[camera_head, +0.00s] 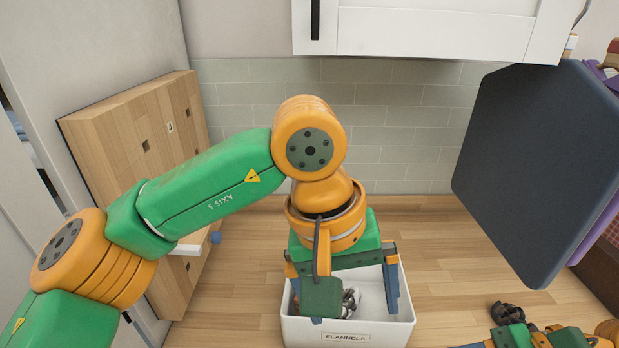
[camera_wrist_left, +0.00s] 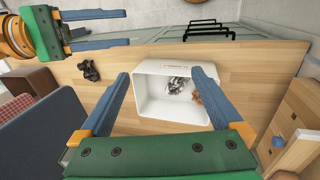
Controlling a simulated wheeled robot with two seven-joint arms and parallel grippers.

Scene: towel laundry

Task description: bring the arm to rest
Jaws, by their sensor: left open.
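My left gripper (camera_head: 345,300) hangs over the white bin (camera_head: 345,337) labelled FLANNELS, its blue fingers spread apart. In the left wrist view its fingers (camera_wrist_left: 162,76) stand wide with nothing between them at the tips. The bin (camera_wrist_left: 150,108) shows below, holding a crumpled grey-and-white cloth (camera_wrist_left: 178,85) and a small brown one (camera_wrist_left: 197,97). Whether the fingertips are inside the bin's rim I cannot tell. My right gripper (camera_wrist_left: 126,28) shows at the upper left of the wrist view, fingers apart and empty; in the head view only part of it shows at the lower right.
A wooden cabinet (camera_head: 110,135) stands at the left and a tiled wall (camera_head: 400,120) at the back. A white wall cupboard (camera_head: 430,30) hangs above. A dark panel (camera_head: 540,160) stands at the right. A small black object (camera_head: 507,313) lies on the wooden counter (camera_head: 445,250), which is otherwise mostly clear.

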